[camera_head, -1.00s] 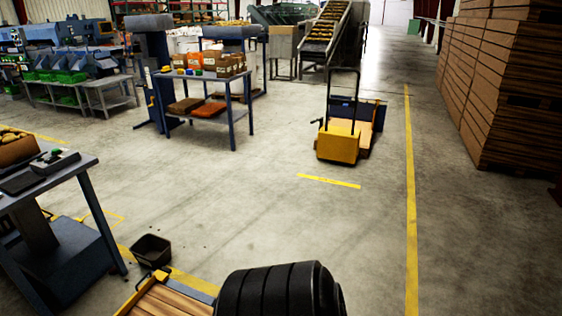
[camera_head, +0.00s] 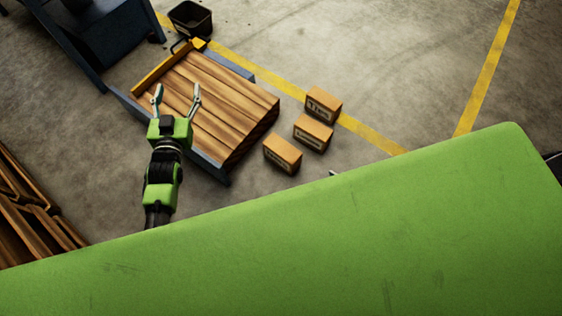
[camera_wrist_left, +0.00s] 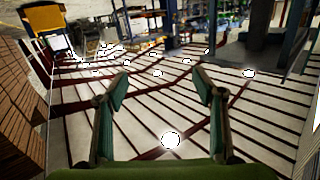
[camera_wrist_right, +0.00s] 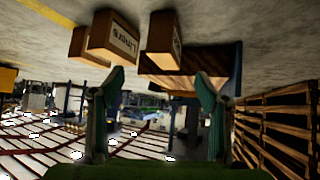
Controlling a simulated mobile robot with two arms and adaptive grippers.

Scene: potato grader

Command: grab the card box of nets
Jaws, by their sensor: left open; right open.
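Three brown card boxes stand on the floor right of a low wooden-decked cart: an upper one (camera_head: 323,104), a middle one (camera_head: 312,132) and a lower one (camera_head: 282,153). Each has a white label, too small to read surely in the head view. In the right wrist view, upside down, one box (camera_wrist_right: 112,38) reads "Liners"; a box beside it (camera_wrist_right: 161,38) has a label I cannot read. I cannot tell which holds nets. My left gripper (camera_head: 176,90) is open and empty over the cart. My right gripper (camera_wrist_right: 160,76) is open, with boxes beyond its fingers; my body mostly hides it in the head view.
The cart deck (camera_head: 215,85) lies left of the boxes. A dark bin (camera_head: 190,18) stands beyond it, near a blue-legged table (camera_head: 75,50). Wooden pallets (camera_head: 30,215) are at lower left. The floor right of the boxes is clear, with yellow lines.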

